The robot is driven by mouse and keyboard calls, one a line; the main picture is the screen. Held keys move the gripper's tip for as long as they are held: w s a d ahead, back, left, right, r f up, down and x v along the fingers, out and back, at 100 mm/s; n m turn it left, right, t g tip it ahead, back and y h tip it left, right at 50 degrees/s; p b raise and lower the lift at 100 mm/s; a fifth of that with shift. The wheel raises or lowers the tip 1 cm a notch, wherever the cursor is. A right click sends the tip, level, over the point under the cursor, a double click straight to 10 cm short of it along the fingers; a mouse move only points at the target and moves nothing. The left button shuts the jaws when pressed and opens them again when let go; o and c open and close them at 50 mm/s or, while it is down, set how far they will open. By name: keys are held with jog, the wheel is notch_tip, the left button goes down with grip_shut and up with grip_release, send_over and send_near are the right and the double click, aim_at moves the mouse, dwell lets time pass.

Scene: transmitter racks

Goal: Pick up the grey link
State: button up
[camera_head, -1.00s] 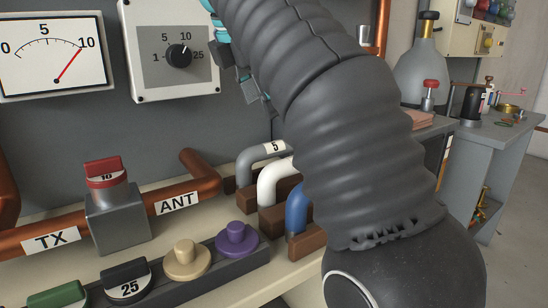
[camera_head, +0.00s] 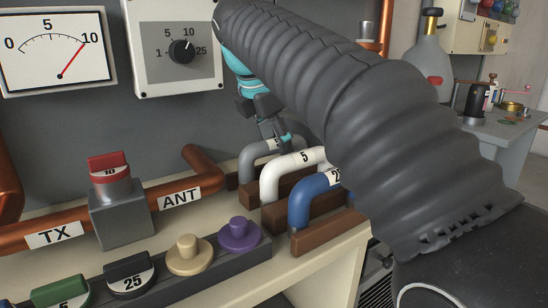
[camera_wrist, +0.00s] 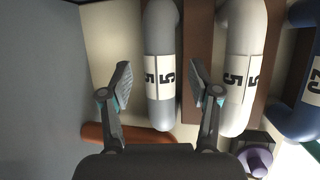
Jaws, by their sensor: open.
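The grey link (camera_head: 250,160) is a bent tube standing on a brown block at the back of the row, left of the white link (camera_head: 275,175). My gripper (camera_head: 275,132) is open and close above the grey link, its fingers pointing down. In the wrist view, the grey link (camera_wrist: 160,110), with its "5" label, runs between the two open fingers of my gripper (camera_wrist: 161,82). There is a gap on both sides, wider on the left, and the right finger is near the white link (camera_wrist: 243,100).
The blue link (camera_head: 305,200) stands in front of the white one. The copper pipe (camera_head: 215,166) marked ANT ends left of the links. A rail of coloured knobs, including a purple one (camera_head: 239,234), lies in front. The meter panel wall (camera_head: 60,125) is behind.

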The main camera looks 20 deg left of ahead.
jog(key=shift+x, duration=1.25)
grip_shut()
jog(key=shift+r, duration=0.15)
